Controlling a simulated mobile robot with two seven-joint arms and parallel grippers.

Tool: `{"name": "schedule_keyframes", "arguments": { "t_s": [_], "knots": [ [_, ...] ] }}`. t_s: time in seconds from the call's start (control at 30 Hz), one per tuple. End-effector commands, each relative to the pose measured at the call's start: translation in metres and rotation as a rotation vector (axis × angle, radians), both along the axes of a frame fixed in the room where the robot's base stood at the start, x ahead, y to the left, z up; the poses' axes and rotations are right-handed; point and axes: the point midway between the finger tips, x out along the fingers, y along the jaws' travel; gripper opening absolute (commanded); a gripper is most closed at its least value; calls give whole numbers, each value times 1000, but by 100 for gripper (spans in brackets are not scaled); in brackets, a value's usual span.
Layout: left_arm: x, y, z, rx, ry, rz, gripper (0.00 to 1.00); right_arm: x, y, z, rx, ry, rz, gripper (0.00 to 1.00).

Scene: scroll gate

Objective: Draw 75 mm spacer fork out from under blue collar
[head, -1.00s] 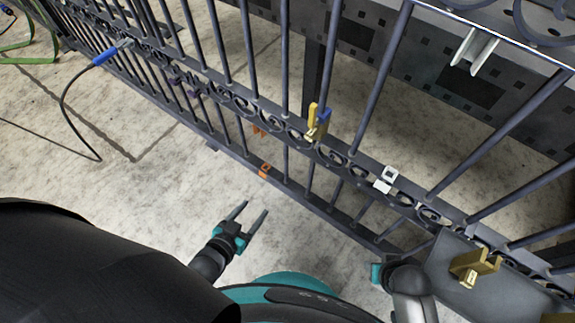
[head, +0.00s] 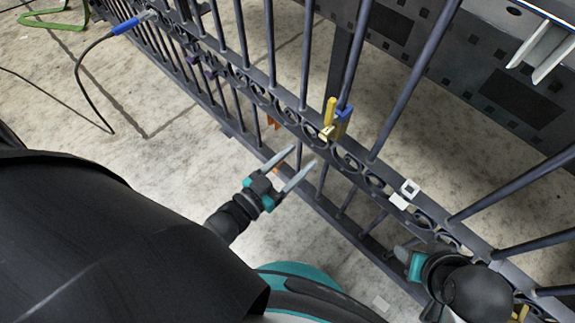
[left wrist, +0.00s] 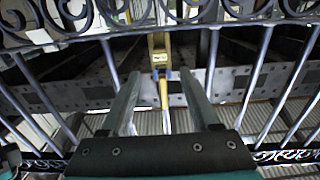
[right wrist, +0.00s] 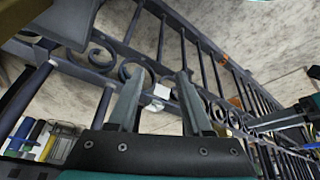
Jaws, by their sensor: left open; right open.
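A yellow piece with a pale yellow block at its foot (head: 327,131), which looks like the spacer fork, sits on the gate's scroll rail. The blue collar (head: 343,114) is close against it on the bar. In the left wrist view a labelled yellow block (left wrist: 158,55) shows between my fingers, with a little blue and a yellow strip below it. My left gripper (head: 304,156) is open and empty, in front of the gate, below and left of the yellow piece. My right gripper (head: 403,253) is open near the lower right of the gate; its fingers show apart in the right wrist view (right wrist: 160,82).
The dark gate (head: 372,178) runs diagonally across the view. A white clip (head: 405,193) sits on its rail, right of the collar. A blue-handled tool (head: 127,25) with a black cable is at the upper left. Bare floor (head: 160,165) lies left of my left gripper.

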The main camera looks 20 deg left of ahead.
Motion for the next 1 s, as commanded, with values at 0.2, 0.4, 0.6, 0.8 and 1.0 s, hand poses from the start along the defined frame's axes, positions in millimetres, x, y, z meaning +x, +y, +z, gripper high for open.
{"name": "schedule_keyframes", "arguments": {
  "t_s": [0.2,0.4,0.6,0.8,1.0],
  "knots": [
    [26,-10,-1,-1,-1,0,62,-2,0,13,2,-21,0,50],
    [49,-18,-2,-1,0,0,62,8,10,11,31,-98,19,50],
    [71,-26,-1,-1,1,0,62,15,16,11,50,-146,29,50],
    [89,-33,-1,0,1,0,62,21,22,9,70,-191,38,50],
    [98,-36,-1,0,1,0,62,25,26,9,81,-218,44,50]
  ]
}}
